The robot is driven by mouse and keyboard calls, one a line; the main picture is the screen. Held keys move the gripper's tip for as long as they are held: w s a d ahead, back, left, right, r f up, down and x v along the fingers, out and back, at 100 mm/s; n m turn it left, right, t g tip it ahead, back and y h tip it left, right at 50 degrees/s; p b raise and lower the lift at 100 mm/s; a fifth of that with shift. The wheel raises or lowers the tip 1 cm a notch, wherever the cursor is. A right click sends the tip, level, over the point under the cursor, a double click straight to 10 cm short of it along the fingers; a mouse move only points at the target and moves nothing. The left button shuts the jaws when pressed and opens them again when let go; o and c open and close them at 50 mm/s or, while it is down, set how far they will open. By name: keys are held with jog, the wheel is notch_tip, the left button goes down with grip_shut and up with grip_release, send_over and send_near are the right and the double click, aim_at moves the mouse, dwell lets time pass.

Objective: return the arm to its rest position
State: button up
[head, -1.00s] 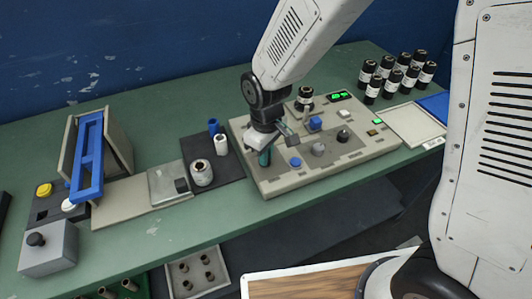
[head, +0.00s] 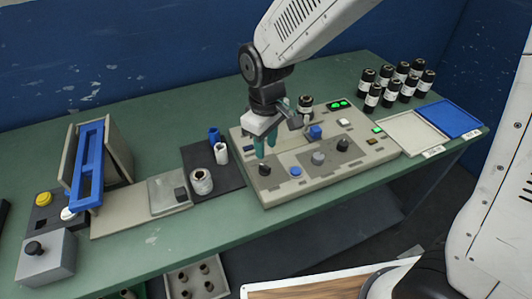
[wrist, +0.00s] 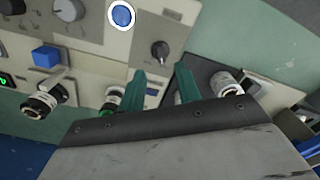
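My gripper (head: 265,148) hangs over the left part of the beige control panel (head: 330,168) in the head view, with its teal fingers pointing down. In the wrist view my gripper (wrist: 160,88) shows two teal fingers standing apart with nothing held between them. The fingers appear clear of the knob. Part of the panel's back left is hidden behind my gripper.
Several black bottles (head: 397,82) stand at the back right, near a white tray (head: 412,134) and a blue tray (head: 450,118). A dark mat (head: 212,173) with small rolls lies left of the panel. A blue frame (head: 88,165) stands at far left.

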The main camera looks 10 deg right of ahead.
jog(key=shift+r, duration=0.35)
jog(key=s+d+r+m, duration=0.4)
jog(key=s+d+r, duration=0.3)
jog(key=s+d, duration=0.3)
jog(key=s+d+r+m+t, duration=0.1)
jog(key=s+d+r+m, duration=0.4)
jog(key=s+d+r, duration=0.2)
jog(key=s+d, duration=0.2)
jog(key=d, duration=0.1)
jog(key=shift+s+d+r, duration=0.2)
jog(key=shift+s+r, duration=0.05)
jog(key=shift+s, duration=0.15)
